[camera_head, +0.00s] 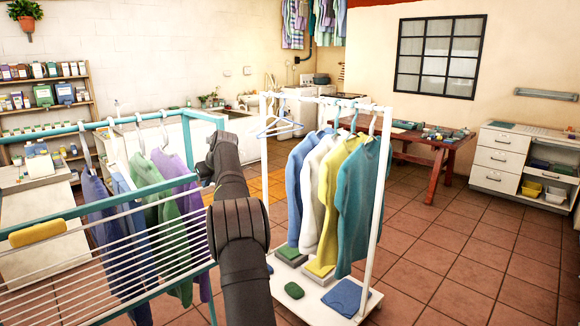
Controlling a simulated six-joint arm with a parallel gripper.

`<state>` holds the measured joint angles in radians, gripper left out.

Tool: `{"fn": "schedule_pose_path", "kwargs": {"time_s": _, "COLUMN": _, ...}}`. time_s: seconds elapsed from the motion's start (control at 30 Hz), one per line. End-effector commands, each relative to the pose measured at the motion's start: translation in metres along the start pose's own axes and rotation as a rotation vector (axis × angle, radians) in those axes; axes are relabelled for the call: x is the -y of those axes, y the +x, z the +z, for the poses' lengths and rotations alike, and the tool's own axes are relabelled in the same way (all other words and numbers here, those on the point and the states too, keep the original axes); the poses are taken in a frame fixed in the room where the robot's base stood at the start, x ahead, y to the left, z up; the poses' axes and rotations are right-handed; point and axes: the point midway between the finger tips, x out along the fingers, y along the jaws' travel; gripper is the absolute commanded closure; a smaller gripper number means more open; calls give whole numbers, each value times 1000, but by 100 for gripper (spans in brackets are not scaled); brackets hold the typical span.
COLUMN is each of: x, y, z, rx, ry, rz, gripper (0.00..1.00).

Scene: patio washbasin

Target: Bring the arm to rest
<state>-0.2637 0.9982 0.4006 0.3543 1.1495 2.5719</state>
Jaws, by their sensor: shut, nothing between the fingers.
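My dark arm rises from the bottom middle, between the teal drying rack (205,116) and the white garment rail (372,215). Its far end overlaps the right end of the drying rack in the picture. I cannot make out my gripper's fingers there. Blue, green and purple garments hang on the drying rack. Blue, white, yellow and teal tops hang on the rail.
The rail's base (320,308) carries folded cloths and a green item (294,290). Behind stand a wooden table (440,150), white drawers (500,160) and a shelf of bottles (45,105). Tiled floor (460,260) is clear at the right.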

Motion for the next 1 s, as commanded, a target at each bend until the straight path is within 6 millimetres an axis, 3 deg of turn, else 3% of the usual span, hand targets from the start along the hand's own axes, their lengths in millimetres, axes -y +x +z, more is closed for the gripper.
{"fn": "schedule_pose_path", "kwargs": {"time_s": 0.5, "x": 1, "y": 5, "z": 5, "rx": -1, "ry": 1, "rz": 0, "gripper": 100}}
{"fn": "schedule_pose_path", "kwargs": {"time_s": 0.87, "x": -1, "y": 4, "z": 6, "rx": 0, "ry": 2, "rz": 2, "gripper": 29}}
{"fn": "schedule_pose_path", "kwargs": {"time_s": 1.0, "x": -21, "y": -9, "z": 15, "rx": 9, "ry": 27, "rz": 34, "gripper": 2}}
